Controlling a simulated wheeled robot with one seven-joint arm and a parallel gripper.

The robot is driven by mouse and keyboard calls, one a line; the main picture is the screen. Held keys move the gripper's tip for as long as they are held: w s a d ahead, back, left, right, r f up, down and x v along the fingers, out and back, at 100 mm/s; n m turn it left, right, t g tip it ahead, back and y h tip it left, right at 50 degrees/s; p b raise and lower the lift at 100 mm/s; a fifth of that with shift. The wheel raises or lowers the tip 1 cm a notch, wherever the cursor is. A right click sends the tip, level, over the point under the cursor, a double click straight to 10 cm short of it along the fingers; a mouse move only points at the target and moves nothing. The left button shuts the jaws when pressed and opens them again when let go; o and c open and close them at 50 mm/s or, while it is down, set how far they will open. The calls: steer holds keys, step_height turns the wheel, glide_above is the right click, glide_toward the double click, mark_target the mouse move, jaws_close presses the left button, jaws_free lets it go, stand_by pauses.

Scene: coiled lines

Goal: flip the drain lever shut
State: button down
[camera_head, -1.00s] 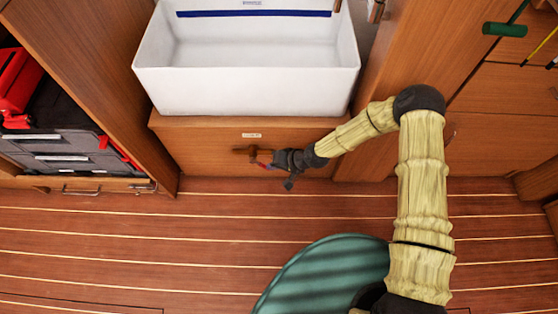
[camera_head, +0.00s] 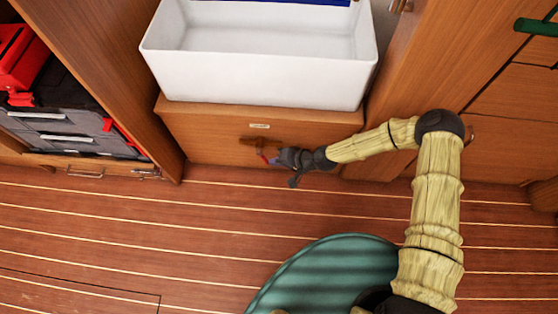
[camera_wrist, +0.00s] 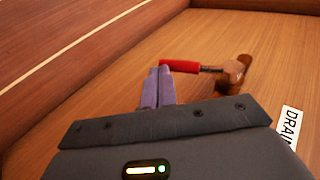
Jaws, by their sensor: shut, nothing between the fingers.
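The drain lever (camera_wrist: 180,66) has a red grip and a thin metal arm. It joins a copper-coloured valve (camera_wrist: 236,72) on the wooden panel below the white basin. In the head view the lever (camera_head: 265,157) shows as a small red piece beside the valve (camera_head: 250,141). My gripper (camera_wrist: 158,72) is shut and empty, with its purple fingertips close beside the free end of the red grip. I cannot tell whether they touch it. In the head view my gripper (camera_head: 278,158) is just right of the lever and partly hides it.
A label reading "DRAIN" (camera_wrist: 290,127) is on the panel near the valve. The white basin (camera_head: 255,78) stands above. Black and red cases (camera_head: 60,120) fill a shelf at left. The striped wooden floor (camera_head: 150,225) in front is open.

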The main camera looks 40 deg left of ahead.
steer(key=shift+s+a+f+g+y+b, duration=0.5)
steer(key=shift+s+a+f+y+b, duration=0.1)
steer(key=shift+s+a+b, duration=0.15)
steer(key=shift+a, duration=0.1)
steer(key=shift+w, duration=0.15)
stand_by(0.5)
steer(key=w+d+p, duration=0.1)
steer(key=w+d, duration=0.2)
steer(key=d, duration=0.3)
steer(key=w+d+p, duration=0.2)
steer(key=d, duration=0.5)
steer(key=shift+w, duration=0.4)
steer(key=shift+a+f, duration=0.1)
